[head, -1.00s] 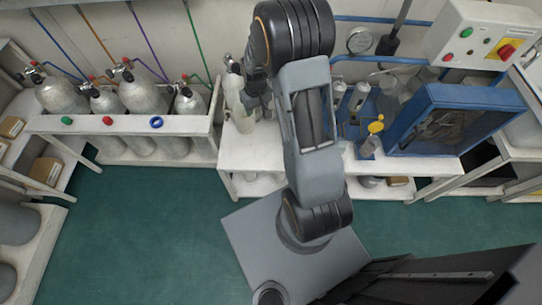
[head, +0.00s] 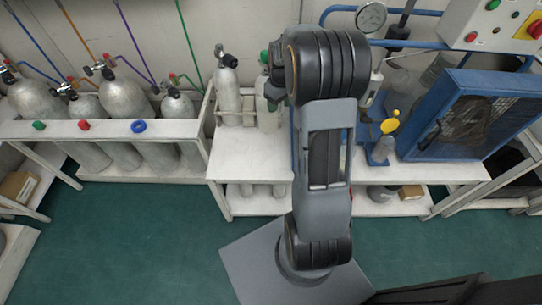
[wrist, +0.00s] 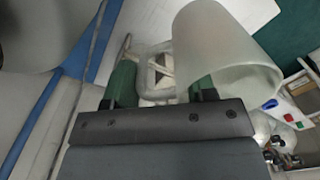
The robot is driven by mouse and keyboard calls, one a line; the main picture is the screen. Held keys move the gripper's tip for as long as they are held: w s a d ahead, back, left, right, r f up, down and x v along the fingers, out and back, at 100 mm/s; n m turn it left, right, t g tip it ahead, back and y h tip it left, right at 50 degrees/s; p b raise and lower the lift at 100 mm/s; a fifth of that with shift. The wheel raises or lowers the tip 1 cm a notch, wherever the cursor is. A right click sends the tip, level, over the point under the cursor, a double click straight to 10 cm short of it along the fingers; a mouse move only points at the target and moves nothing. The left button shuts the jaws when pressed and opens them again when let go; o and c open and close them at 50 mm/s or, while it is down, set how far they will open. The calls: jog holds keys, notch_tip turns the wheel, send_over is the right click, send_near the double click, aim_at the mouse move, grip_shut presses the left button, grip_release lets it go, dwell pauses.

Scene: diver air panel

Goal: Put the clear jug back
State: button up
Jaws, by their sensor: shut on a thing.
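The clear jug (wrist: 215,60) is a frosted, see-through vessel filling the upper middle of the wrist view, with its wide round end facing the lower right. A pale loop like its handle (wrist: 150,75) lies between the green fingers of my gripper (wrist: 160,80). My gripper is shut on the jug, apparently by this loop; the exact contact is partly hidden. In the head view my gripper (head: 272,78) is above the left part of the white bench (head: 240,155), beside the upright cylinders. I cannot make out the jug there, behind my arm.
A pale cylinder (head: 228,90) stands at the bench's left end, with another (head: 266,108) close below my gripper. A blue mesh-fronted cabinet (head: 455,115) and a yellow-topped item (head: 386,140) are on the right. The bench front is clear. Several tanks (head: 125,95) stand left.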

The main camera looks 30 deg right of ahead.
notch_tip(320, 180, down, 18)
jog(key=b, duration=0.3)
jog(key=shift+r, duration=0.1)
jog(key=shift+b, duration=0.3)
jog(key=shift+f, duration=0.2)
jog(key=o, duration=1.2)
jog(key=shift+c, duration=0.2)
jog(key=shift+r, duration=0.1)
